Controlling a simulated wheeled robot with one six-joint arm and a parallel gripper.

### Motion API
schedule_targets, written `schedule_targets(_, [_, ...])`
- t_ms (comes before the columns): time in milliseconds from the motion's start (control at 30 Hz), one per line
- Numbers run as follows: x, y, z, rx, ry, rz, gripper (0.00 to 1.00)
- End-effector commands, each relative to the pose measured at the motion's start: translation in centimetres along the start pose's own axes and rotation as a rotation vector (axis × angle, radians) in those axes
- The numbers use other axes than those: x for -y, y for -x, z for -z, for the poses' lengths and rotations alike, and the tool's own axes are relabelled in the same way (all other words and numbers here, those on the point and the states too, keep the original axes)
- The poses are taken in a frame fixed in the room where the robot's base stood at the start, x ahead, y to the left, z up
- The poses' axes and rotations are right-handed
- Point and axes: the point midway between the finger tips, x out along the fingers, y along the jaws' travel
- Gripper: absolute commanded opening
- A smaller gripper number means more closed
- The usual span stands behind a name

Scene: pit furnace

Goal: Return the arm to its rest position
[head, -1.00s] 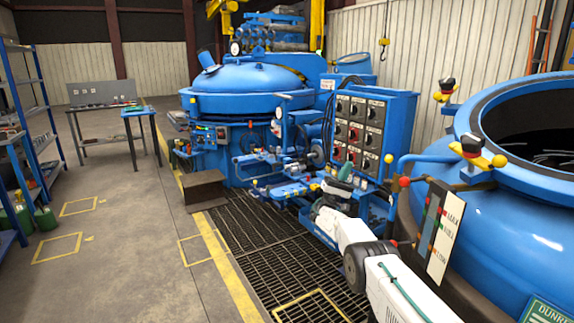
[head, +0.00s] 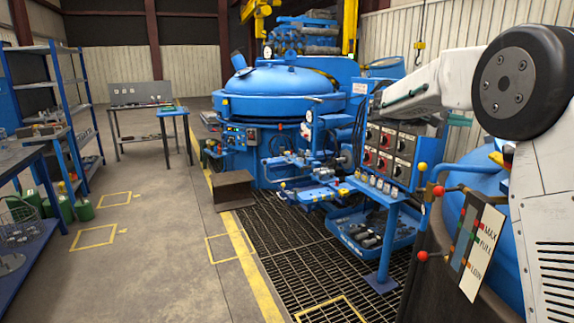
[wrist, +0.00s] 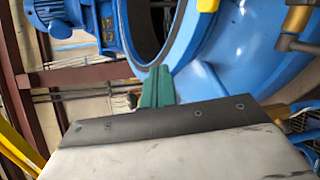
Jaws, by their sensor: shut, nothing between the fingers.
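My arm is in the right of the head view, its white links folded up and its dark round joint high at the right edge. The forearm reaches left in front of the upper part of the switch panel (head: 388,150). My gripper (wrist: 157,85) shows in the wrist view as green fingers close together beyond the pale wrist housing, with nothing between them. Behind the fingers in the wrist view is a blue rounded vessel with a dark-lined opening (wrist: 150,35).
A blue stand (head: 385,235) with small bottles on top and a blue tray (head: 345,232) stand left of my arm. The level board (head: 475,245) is close by my arm. The lidded blue furnace (head: 280,90) is farther back. The floor at left centre is open.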

Motion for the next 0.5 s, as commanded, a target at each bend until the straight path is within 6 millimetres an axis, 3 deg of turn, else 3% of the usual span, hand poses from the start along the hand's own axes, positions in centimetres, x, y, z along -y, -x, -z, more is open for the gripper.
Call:
schedule_targets(33, [0.0,0.1,-2.6,-0.01,-0.003,0.064,0.0])
schedule_targets(267, [3.5,1.4,-13.1,-0.065,-0.006,0.383,0.0])
schedule_targets(500, [9.7,4.3,-23.9,-0.131,-0.037,0.712,0.0])
